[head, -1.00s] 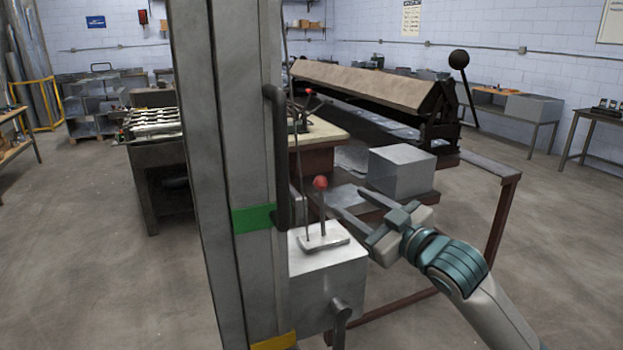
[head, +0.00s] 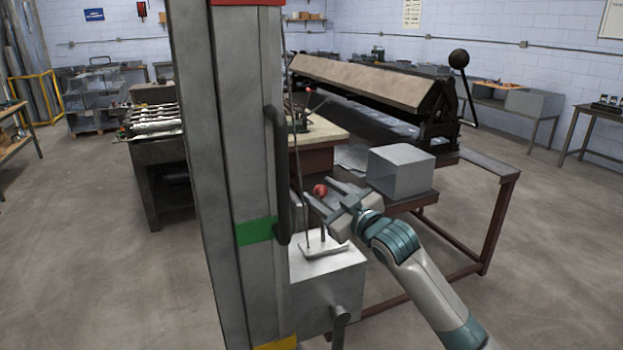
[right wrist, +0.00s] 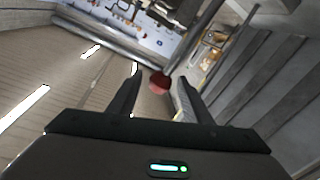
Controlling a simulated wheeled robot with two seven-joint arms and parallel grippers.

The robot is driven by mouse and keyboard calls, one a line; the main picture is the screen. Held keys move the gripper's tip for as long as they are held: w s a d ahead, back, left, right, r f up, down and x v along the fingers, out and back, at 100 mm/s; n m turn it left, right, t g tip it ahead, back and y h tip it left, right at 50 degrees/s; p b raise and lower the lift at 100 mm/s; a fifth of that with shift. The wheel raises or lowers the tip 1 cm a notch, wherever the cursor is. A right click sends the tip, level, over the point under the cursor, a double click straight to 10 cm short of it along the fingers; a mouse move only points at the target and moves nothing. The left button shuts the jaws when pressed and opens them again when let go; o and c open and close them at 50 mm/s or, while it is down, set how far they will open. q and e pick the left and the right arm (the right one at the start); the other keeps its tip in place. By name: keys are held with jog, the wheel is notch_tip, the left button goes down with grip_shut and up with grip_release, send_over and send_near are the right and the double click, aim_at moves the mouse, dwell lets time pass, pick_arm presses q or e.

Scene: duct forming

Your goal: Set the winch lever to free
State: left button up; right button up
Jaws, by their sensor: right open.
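The winch lever is a thin rod with a red ball knob (head: 320,190). It stands roughly upright from a plate (head: 324,250) on the light grey winch box (head: 328,290), beside the tall grey column. My right gripper (head: 321,192) is open, coming in from the right with its fingers at knob height, one on either side of the knob. In the right wrist view the red knob (right wrist: 159,82) shows between the open fingers (right wrist: 157,76). I cannot tell whether either finger touches it. The gripper hides part of the lever rod. My left gripper is not in view.
The tall grey column (head: 250,160) with a green band stands close on the left. A grey metal block (head: 401,172) sits on the bench behind my right gripper. A crank (head: 339,317) sticks out of the box front. Open floor lies to the right.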

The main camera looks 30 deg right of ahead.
jog(key=shift+w+a+p, duration=0.15)
jog(key=shift+w+p, duration=0.25)
jog(key=shift+w, duration=0.85)
jog(key=shift+w+a+p, duration=0.1)
jog(key=shift+w+p, duration=0.3)
jog(key=shift+w, duration=0.85)
grip_shut()
